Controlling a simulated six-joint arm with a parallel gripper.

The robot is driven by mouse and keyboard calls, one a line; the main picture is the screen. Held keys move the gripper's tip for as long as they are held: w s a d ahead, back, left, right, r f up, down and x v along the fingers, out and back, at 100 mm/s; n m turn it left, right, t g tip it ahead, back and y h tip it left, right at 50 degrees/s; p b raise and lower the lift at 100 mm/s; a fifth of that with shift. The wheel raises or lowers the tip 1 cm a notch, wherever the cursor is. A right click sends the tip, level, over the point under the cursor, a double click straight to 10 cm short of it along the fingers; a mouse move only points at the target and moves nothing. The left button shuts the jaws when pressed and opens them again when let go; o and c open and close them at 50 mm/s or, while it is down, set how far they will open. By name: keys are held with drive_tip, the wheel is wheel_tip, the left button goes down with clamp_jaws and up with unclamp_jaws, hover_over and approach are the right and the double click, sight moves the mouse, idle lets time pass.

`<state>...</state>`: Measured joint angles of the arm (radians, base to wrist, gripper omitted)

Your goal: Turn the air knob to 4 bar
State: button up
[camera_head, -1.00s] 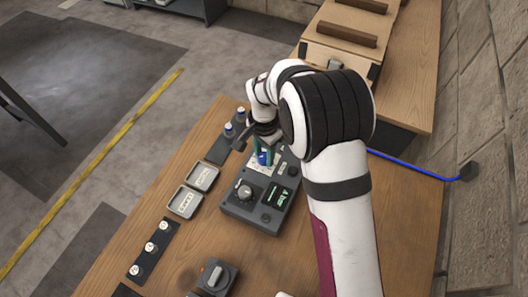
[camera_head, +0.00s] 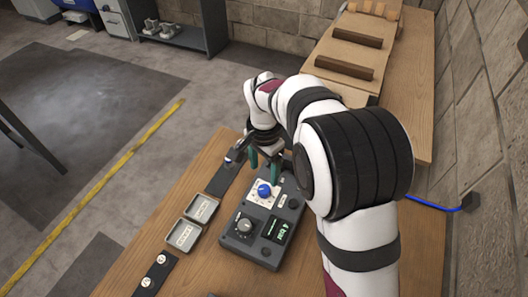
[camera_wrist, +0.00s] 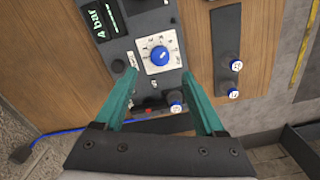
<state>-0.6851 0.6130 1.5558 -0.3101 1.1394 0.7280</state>
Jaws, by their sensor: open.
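The blue knob (camera_head: 264,190) sits on a white scale plate on top of a dark control box (camera_head: 240,251). The wrist view shows the knob (camera_wrist: 160,55) upright on its marked plate. The box's display (camera_head: 279,231) reads "4 bar" in green; it also shows in the wrist view (camera_wrist: 95,22). My gripper (camera_head: 264,166) is open and empty, with teal fingers. In the head view it is above and behind the knob, apart from it. In the wrist view the fingertips (camera_wrist: 160,74) are spread wide on the knob's near side.
Two labelled trays (camera_head: 202,208) and a strip with white knobs (camera_head: 155,271) lie to the left. A strip with blue-ended buttons (camera_wrist: 226,45) is beside the box. A blue cable (camera_head: 432,204) runs to the right wall.

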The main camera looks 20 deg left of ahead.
wheel_tip(320, 180, up, 8)
drive_tip(key=shift+f, duration=0.1)
